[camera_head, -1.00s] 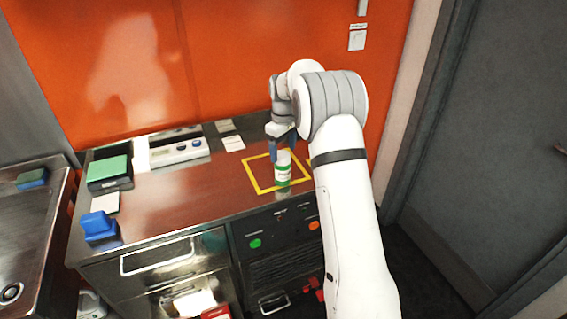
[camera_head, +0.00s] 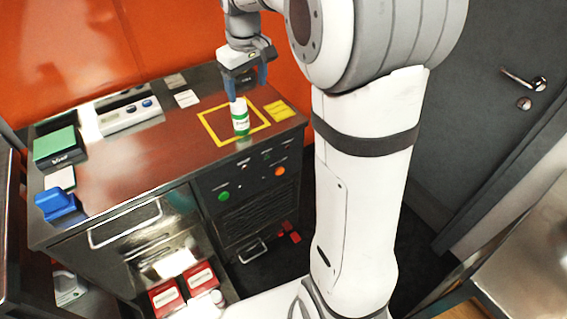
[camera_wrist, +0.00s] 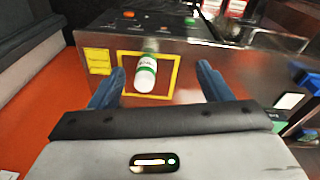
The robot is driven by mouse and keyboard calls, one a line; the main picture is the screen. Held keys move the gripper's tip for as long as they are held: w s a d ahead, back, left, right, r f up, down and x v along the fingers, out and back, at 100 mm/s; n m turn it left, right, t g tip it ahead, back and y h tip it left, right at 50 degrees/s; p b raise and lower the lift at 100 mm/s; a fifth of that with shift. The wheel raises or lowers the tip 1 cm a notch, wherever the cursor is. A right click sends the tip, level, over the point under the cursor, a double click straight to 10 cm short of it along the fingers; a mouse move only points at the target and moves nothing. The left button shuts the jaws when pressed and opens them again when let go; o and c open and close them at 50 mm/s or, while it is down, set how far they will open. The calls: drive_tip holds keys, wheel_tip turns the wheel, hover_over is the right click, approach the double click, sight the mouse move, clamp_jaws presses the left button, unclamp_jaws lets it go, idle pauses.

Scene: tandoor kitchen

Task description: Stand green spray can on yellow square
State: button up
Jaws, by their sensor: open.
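The green spray can (camera_head: 240,117) is white with a green band and a white top. It stands upright inside the yellow square (camera_head: 203,118), an outline on the counter top; in the wrist view the can (camera_wrist: 146,76) shows within the square's outline (camera_wrist: 178,78). My gripper (camera_head: 248,88) is above and behind the can in the head view. In the wrist view my gripper (camera_wrist: 160,84) is open, with its two blue fingers apart on either side of the can and a clear gap at each side.
The metal counter (camera_head: 140,165) also holds a green-topped box (camera_head: 57,147), a white device (camera_head: 128,115), a blue holder (camera_head: 57,204) and a yellow label (camera_head: 279,111). An orange wall (camera_head: 60,60) rises behind. The counter's middle is clear.

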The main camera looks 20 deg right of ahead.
drive_tip(key=s+f+m+t, duration=0.1)
drive_tip(key=s+m, duration=0.1)
drive_tip(key=s, duration=1)
drive_tip(key=s+f+m+t, duration=0.1)
drive_tip(key=s+f+m, duration=0.1)
drive_tip(key=s, duration=1)
drive_tip(key=shift+a+f, duration=0.15)
drive_tip(key=shift+a, duration=0.05)
